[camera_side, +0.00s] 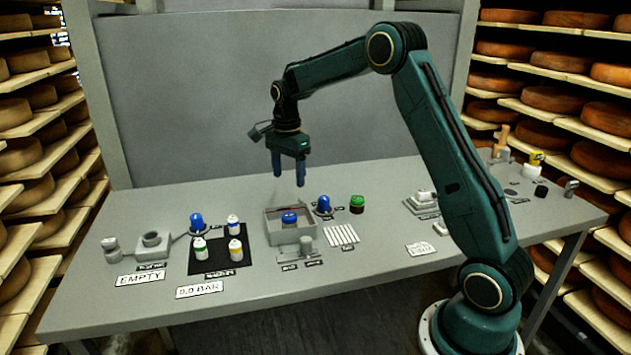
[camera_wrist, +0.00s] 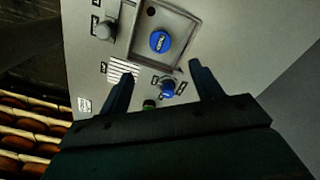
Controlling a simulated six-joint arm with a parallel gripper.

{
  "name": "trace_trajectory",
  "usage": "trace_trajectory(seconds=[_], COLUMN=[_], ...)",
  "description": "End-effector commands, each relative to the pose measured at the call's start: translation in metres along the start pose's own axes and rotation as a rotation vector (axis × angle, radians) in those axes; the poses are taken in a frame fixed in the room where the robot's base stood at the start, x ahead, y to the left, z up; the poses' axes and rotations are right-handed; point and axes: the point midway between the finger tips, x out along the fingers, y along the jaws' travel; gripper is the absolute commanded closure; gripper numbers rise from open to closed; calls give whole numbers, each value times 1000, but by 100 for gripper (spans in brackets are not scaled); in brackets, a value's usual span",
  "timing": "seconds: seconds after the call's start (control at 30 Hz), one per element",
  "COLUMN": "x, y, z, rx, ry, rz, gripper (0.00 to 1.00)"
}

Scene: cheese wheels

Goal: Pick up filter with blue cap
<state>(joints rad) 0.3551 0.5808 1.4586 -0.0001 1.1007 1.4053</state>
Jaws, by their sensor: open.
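A filter with a blue cap (camera_side: 289,218) stands inside an open grey box (camera_side: 272,239) at the middle of the table. In the wrist view the blue cap (camera_wrist: 159,41) shows from above, with pale marking on it, inside the box (camera_wrist: 186,58). My gripper (camera_side: 288,183) is open and empty, pointing down, above the box and apart from it. In the wrist view its fingers (camera_wrist: 162,74) are spread, and the cap lies beyond the fingertips, between their lines. The lower part of the filter is hidden by the box wall in the side view.
A blue dome-shaped part (camera_side: 324,204) and a green-topped part (camera_side: 357,203) stand right of the box. White bottles stand on a black mat (camera_side: 204,267) at left, near another blue dome (camera_side: 196,221). White strips (camera_side: 342,236) lie right of the box front.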

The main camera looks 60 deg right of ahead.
Motion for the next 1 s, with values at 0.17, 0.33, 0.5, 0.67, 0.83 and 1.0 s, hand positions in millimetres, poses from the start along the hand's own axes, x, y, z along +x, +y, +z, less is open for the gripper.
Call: trace_trajectory(seconds=[0.17,0.33,0.5,0.67,0.83,1.0], x=[2,8,26,50,74,86], y=[-1,-1,0,0,-1,-1], z=[-1,-1,-1,-1,-1,-1], rx=[10,8,7,7,7,7], ry=[0,-1,-1,-1,-1,-1], rz=[2,4,5,5,4,3], gripper=[35,35,35,35,35,35])
